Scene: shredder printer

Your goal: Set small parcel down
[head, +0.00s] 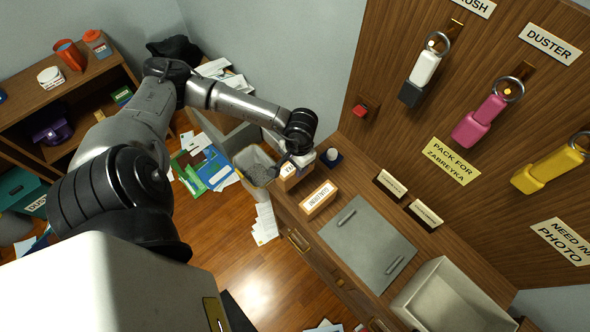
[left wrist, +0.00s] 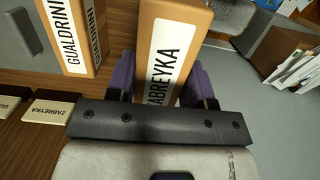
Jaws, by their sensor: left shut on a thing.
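A small brown parcel (head: 288,178) is in my left gripper (head: 298,161) at the left end of the wooden counter. In the left wrist view, the parcel (left wrist: 178,28) carries a white label reading ZABREYKA and sits between the purple fingers of my left gripper (left wrist: 160,82), which is shut on it. I cannot tell whether its underside touches the counter. A second brown parcel (head: 318,200), labelled GUALDRINI, stands on the counter close beside it and also shows in the left wrist view (left wrist: 73,38). My right gripper is not in view.
A grey panel with two handles (head: 368,243) lies on the counter (head: 291,206), right of the GUALDRINI parcel. Two name plates (head: 391,185) (head: 425,215) stand along the back. A bin (head: 250,160) with grey contents stands left of the counter. Papers litter the floor.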

